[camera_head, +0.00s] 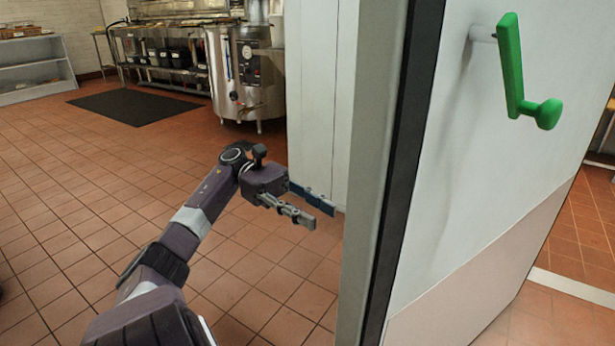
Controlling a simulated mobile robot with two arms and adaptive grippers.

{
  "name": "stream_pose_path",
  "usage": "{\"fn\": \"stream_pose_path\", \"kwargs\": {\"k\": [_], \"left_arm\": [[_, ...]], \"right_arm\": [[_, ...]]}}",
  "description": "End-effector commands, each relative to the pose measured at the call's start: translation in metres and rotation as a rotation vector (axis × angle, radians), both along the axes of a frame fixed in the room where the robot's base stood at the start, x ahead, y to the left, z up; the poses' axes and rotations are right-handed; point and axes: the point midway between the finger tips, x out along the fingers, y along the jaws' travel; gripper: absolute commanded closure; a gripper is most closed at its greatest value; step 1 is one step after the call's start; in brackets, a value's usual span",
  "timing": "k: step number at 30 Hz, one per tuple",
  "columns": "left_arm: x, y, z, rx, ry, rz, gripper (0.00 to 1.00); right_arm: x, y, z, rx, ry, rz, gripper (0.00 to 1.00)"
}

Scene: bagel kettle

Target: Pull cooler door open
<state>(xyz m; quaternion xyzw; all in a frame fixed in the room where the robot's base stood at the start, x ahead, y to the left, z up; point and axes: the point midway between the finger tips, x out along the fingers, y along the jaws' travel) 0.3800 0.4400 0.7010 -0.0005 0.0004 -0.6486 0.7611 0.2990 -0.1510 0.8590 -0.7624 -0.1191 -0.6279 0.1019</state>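The cooler door (470,190) is a large pale panel filling the right side of the view. Its grey edge (372,180) and a black seal strip face me, so it appears to stand open, away from its frame. A green handle with a round knob (516,75) sticks out from the panel's upper right face. My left gripper (321,214) is at the middle of the view, just left of the door's edge. Its two fingers are apart with nothing between them. I cannot tell whether it touches the door. My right gripper is not in view.
A white wall panel (312,100) stands behind my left gripper. A steel kettle (245,75) and a counter with dark bins are further back. A black mat (135,106) and a shelf (35,65) are at the far left. The tiled floor (90,210) at left is mostly clear.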

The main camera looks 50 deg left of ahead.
Motion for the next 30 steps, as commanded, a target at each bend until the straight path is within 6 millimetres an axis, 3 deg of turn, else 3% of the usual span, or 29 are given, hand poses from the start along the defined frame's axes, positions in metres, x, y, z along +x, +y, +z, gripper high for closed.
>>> {"fn": "stream_pose_path", "kwargs": {"k": [8, 30], "left_arm": [[-0.003, 0.015, 0.0, 0.001, 0.001, 0.002, 0.69], [-0.003, 0.015, 0.0, 0.001, 0.0, 0.001, 0.69]], "right_arm": [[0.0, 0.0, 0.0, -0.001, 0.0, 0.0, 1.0], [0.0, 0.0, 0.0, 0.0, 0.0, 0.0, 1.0]]}}
